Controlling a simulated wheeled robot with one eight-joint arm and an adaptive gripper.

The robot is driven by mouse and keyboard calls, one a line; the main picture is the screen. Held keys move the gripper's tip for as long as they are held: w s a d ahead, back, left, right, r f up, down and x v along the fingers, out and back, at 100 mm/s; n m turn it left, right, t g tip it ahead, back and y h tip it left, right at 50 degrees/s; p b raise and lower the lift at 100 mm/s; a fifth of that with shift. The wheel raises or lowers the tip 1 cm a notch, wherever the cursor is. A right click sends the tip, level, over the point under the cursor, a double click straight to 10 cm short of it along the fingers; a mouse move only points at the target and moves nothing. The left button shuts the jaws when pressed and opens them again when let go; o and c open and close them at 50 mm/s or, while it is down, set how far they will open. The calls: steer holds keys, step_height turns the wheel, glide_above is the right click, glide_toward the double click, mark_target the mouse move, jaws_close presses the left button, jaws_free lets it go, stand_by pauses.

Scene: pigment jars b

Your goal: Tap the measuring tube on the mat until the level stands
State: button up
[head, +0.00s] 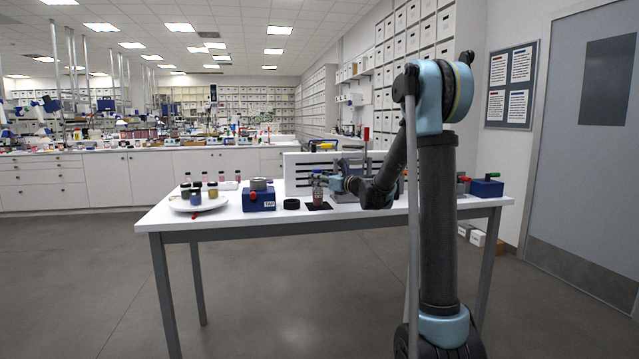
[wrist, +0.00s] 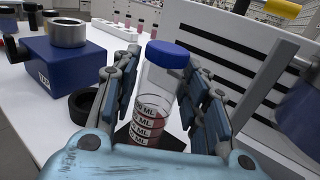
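The measuring tube (wrist: 158,95) is clear, with a blue cap, ML marks and pinkish-red contents low down. It stands roughly upright in the wrist view and is small in the head view (head: 317,194). My gripper (wrist: 160,85) has a finger on either side of it and appears shut on it. The dark mat (wrist: 175,143) lies under the tube; it also shows on the table in the head view (head: 322,207). The tube's foot is partly hidden by my gripper, so I cannot tell whether it touches the mat. The top of the contents is hard to read.
A blue TAP block (head: 259,200) with a metal ring and a black ring (head: 291,204) stand left of the mat. Farther left is a white plate (head: 198,206) with jars. A slotted white panel (wrist: 240,50) rises behind. Blue devices (head: 486,187) stand at the right.

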stand_by(0.3)
steer(key=shift+f, duration=0.6)
steer(key=c, duration=0.8)
steer(key=shift+r, duration=0.6)
steer(key=o, duration=0.8)
